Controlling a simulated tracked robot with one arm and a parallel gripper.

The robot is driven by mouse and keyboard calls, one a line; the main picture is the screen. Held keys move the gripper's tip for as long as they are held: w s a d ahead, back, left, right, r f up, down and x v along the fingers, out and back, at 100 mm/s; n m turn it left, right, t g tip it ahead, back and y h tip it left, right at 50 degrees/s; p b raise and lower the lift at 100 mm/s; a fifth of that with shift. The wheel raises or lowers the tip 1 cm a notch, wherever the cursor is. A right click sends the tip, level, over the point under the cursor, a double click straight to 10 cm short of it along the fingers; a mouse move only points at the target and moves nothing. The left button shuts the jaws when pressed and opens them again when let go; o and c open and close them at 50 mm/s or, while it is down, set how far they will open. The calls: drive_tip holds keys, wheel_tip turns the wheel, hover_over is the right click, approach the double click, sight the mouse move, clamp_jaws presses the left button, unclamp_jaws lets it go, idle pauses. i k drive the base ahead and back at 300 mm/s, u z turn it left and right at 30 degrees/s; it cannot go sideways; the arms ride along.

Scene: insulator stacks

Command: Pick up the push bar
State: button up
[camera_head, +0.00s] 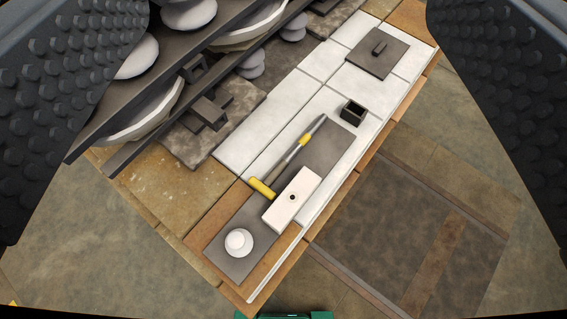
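A long thin tool with a yellow crosspiece at its near end, a yellow collar and a grey tip, which I take to be the push bar (287,160), lies diagonally on a dark grey mat (330,146) on the bench. A white block (292,200) with a round hole lies right beside its yellow end; I cannot tell whether they touch. My gripper (288,120) is wide open, with its dark studded pads at the left and right picture edges. It is empty and above the bench, with the bar between the pads in the picture.
A white round knob (239,242) sits at the mat's near end. A small black open box (353,112) and a dark plate with a handle (377,52) lie farther along. Dark beams with white insulator discs (145,115) stand at upper left. Floor at lower right is clear.

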sight(263, 187)
drive_tip(key=z, duration=2.1)
drive_tip(key=k, duration=1)
drive_tip(key=u, duration=1.6)
drive_tip(key=i, duration=1)
